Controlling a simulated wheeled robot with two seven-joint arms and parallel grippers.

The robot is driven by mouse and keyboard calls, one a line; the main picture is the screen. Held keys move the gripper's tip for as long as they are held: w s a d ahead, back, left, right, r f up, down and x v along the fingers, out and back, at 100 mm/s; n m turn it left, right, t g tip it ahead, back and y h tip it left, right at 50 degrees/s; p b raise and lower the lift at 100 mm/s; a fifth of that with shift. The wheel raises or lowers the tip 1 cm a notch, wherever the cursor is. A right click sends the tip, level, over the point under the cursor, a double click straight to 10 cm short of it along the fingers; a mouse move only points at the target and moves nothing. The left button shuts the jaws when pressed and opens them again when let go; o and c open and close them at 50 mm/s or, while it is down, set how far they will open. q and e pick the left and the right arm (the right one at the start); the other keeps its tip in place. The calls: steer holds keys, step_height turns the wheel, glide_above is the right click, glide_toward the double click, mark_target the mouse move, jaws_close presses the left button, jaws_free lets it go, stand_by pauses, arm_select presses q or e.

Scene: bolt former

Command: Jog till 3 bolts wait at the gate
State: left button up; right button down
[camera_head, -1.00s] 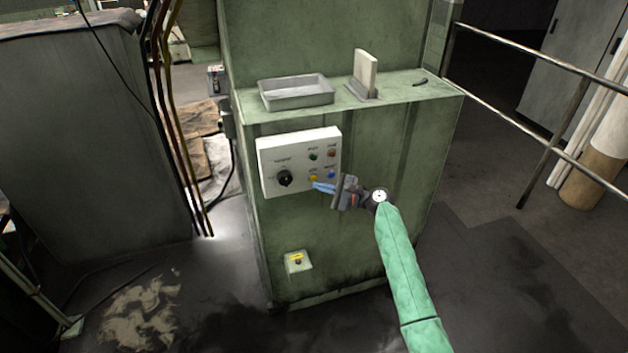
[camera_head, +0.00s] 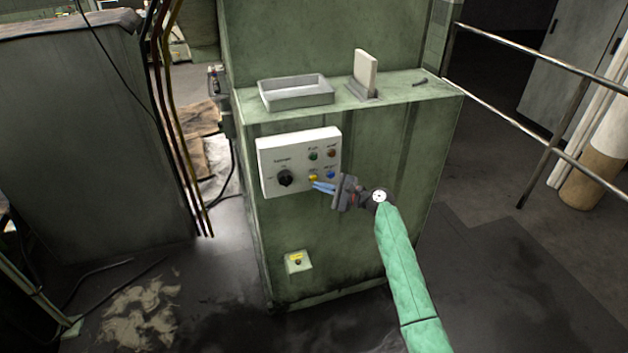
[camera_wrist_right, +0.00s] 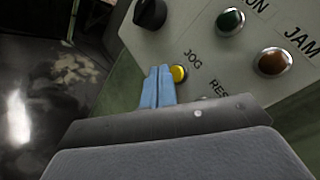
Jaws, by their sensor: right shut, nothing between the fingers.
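The white control panel (camera_head: 273,160) is on the front of the green machine, with a black selector knob (camera_head: 285,178). Its yellow JOG button (camera_head: 313,177) shows also in the right wrist view (camera_wrist_right: 178,73). My right gripper (camera_head: 316,186) is shut and empty, its blue fingertips (camera_wrist_right: 158,85) right beside the yellow button; I cannot tell whether they touch it. A small dark bolt-like piece (camera_head: 419,82) lies on the ledge at the right. No other bolts can be made out. My left gripper is out of view.
An empty-looking grey tray (camera_head: 296,104) and an upright pale plate in a grey base (camera_head: 365,73) stand on the machine's ledge. A green button (camera_wrist_right: 230,21) and an amber JAM lamp (camera_wrist_right: 273,61) are above JOG. A metal railing (camera_head: 540,70) runs at right.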

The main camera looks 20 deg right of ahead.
steer(key=shift+w, duration=0.2)
stand_by(0.5)
steer(key=shift+w, duration=0.25)
steer(key=shift+w, duration=0.4)
stand_by(2.2)
steer(key=shift+s, duration=0.15)
stand_by(0.5)
steer(key=shift+s, duration=0.7)
steer(key=s+p, duration=0.2)
steer(key=s, duration=0.3)
